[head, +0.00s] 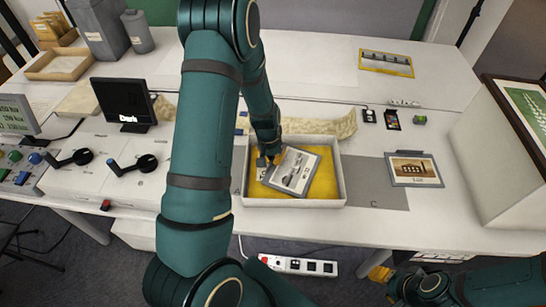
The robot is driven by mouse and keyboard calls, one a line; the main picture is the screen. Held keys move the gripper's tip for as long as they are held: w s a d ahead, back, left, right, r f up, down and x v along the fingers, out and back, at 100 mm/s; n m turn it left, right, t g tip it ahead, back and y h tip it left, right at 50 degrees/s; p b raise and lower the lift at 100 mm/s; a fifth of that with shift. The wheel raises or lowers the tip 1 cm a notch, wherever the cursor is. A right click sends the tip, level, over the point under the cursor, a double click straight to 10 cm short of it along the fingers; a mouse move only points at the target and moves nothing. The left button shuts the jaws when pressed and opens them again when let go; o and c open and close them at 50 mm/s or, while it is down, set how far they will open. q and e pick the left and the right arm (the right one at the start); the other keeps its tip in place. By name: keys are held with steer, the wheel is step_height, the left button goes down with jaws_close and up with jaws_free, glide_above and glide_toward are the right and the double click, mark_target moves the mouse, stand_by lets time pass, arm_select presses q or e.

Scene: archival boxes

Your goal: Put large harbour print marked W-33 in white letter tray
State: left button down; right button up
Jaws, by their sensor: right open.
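A white tray (341,190) with a yellow lining stands on the table in the middle. A large grey-bordered print (296,172) with a grey and white picture lies in it, turned at an angle. Its marking is too small to read for sure. Part of another card shows at its left, partly hidden. My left gripper (264,161) reaches down into the tray at the print's left edge; its fingers are too dark and small to tell whether they hold it. My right gripper (380,274) is open and empty, low in front of the table's front edge.
A grey-framed print with a brown building (413,169) lies right of the tray on a grey mat (372,190). A yellow-bordered print (386,63) lies at the back. A white box (480,165) stands at right. A small monitor (123,103) and levers stand at left.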

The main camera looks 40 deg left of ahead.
arm_select(q)
steer(key=shift+f, duration=0.1)
steer(key=c, duration=1.1)
jaws_free()
steer(key=shift+c, duration=0.2)
steer(key=shift+r+p, duration=0.3)
steer(key=shift+r, duration=0.05)
step_height(320, 180, up, 12)
steer(key=s+p, duration=0.1)
steer(key=p, duration=0.2)
steer(key=shift+s+a+r+p, duration=0.2)
steer(key=shift+a+r+p, duration=0.05)
steer(key=shift+a+p, duration=0.05)
